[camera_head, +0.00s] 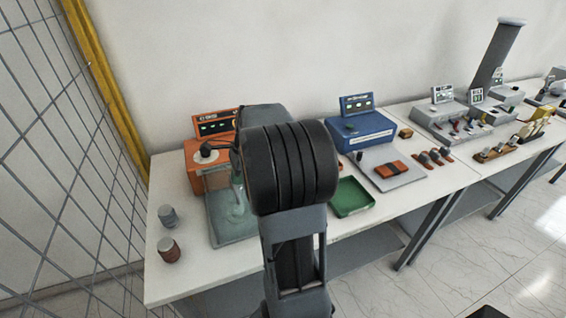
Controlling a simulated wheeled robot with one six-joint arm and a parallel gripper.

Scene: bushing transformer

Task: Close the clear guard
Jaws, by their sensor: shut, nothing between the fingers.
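A clear, greenish see-through guard (224,214) is at the left part of the table, in front of an orange machine (196,177) with a small display. My arm covers the guard's right side, so I cannot tell how far open it stands or where its hinge is. My arm rises in the middle of the view and reaches toward the orange machine. My gripper is hidden behind my arm, and I cannot see whether it touches the guard.
Two small cylinders, one grey (168,216) and one brown (169,250), stand at the table's left end. A green tray (350,197) and a blue machine (362,131) are right of my arm. A wire fence (62,150) borders the left.

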